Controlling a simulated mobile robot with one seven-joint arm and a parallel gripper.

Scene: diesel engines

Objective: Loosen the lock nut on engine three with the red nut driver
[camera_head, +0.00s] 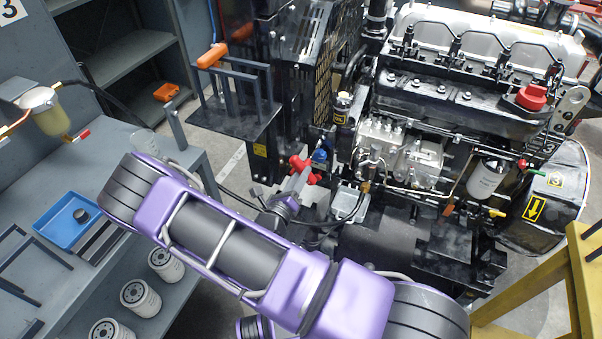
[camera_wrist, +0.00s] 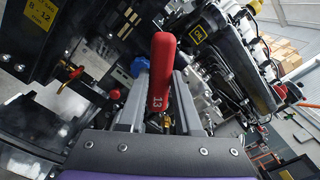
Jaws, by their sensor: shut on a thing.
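My gripper (camera_head: 296,180) is in front of the lower left side of the engine (camera_head: 400,150). In the wrist view my gripper (camera_wrist: 158,100) is shut on the red nut driver (camera_wrist: 162,65), whose rounded handle is marked 13 and stands between the two grey fingers. In the head view red parts of the driver (camera_head: 314,178) show around the fingertips. The driver's working end is hidden, so I cannot tell whether it touches anything. I cannot make out the lock nut in either view.
A blue cap (camera_head: 320,156) is close beside the fingertips. A grey bench (camera_head: 95,160) with a blue tray (camera_head: 62,232) is at left. A yellow stand (camera_head: 570,285) is at lower right.

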